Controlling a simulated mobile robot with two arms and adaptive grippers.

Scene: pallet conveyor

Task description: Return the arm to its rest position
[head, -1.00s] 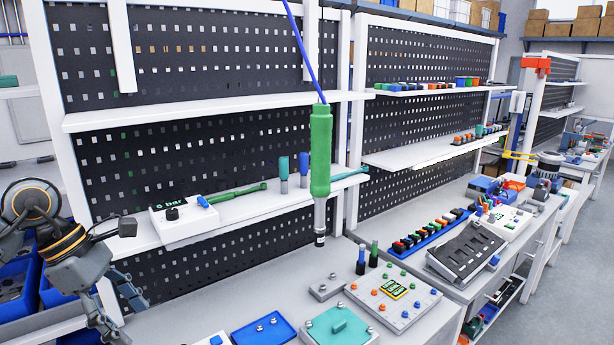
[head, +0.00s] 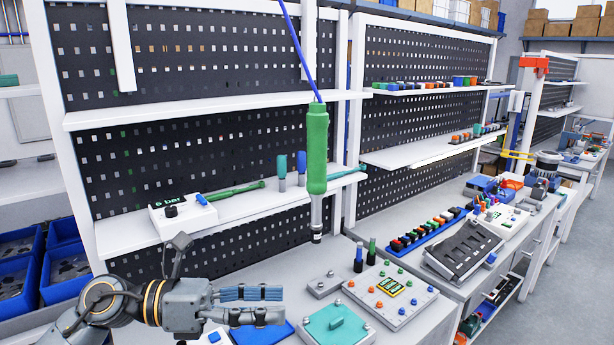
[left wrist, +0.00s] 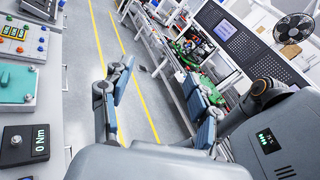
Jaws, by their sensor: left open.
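My left gripper (head: 285,305) is in the lower part of the head view, its fingers pointing right and spread apart with nothing between them. It is above the front of the bench, over a blue plate (head: 262,334) that it partly hides. In the left wrist view the two fingers (left wrist: 160,105) are wide apart, with only floor between them. My left arm comes in from the lower left. My right gripper is in neither view.
A green tool (head: 317,150) hangs on a blue cable near the gripper. A teal plate (head: 337,325) and a grey plate with knobs (head: 391,296) lie on the bench. A "6 bar" box (head: 183,215) sits on the shelf. Blue bins (head: 20,270) stand at left.

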